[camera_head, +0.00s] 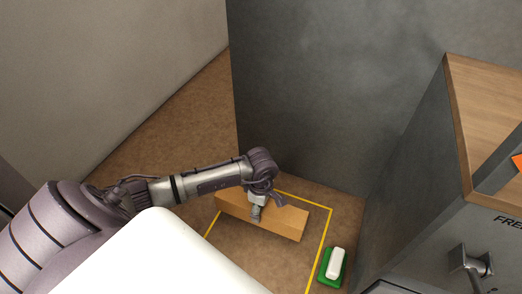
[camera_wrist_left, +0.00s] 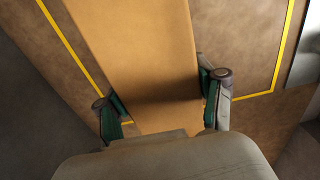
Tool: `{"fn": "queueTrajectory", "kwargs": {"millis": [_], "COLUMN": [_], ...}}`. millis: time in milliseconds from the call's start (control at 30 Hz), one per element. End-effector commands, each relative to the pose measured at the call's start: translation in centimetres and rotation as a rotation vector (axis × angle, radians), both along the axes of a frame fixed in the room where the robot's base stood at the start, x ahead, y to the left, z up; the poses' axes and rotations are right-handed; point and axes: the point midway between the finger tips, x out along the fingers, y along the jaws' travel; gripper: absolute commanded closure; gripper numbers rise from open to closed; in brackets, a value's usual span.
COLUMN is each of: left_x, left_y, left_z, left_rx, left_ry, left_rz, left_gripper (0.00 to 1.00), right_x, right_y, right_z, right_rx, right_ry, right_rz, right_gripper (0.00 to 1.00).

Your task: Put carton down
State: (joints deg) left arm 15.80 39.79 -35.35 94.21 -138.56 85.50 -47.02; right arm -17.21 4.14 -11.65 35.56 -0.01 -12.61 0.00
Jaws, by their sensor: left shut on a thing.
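The carton (camera_head: 280,222) is a long, plain orange-brown box. In the head view it lies lengthwise over the area marked by a yellow outline (camera_head: 327,232) on the brown floor. My left gripper (camera_head: 257,210) reaches it from above and is shut across its width. In the left wrist view the carton (camera_wrist_left: 140,50) passes between the two green-padded fingers of my left gripper (camera_wrist_left: 162,112), one on each side. I cannot tell whether the carton's underside touches the floor. My right gripper is not in view.
A green and white item (camera_head: 335,264) lies on the floor just right of the yellow outline. A grey cabinet with a wooden top (camera_head: 485,100) stands at the right. A dark grey wall (camera_head: 310,90) rises behind the marked area. Open floor (camera_head: 190,130) lies to the left.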

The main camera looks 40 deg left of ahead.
Motion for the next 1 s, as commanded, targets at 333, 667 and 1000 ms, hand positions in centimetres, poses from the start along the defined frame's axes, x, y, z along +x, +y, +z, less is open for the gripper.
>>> {"fn": "queueTrajectory", "kwargs": {"millis": [333, 667, 1000], "left_x": [0.1, 0.1, 0.0], "left_y": [-0.1, 0.0, -0.1], "left_z": [-4.1, -4.2, -4.2], "left_rx": [-0.003, 0.000, -0.001], "left_ry": [-0.002, -0.003, 0.000], "left_rz": [0.001, 0.000, 0.000], "left_gripper": [0.95, 0.95, 0.07], "right_x": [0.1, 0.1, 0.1], "right_y": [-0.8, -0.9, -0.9], "right_z": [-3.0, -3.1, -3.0], "right_rx": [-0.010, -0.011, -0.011], "right_ry": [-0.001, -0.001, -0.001], "right_rz": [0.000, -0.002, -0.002], "right_gripper": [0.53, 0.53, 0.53]}}
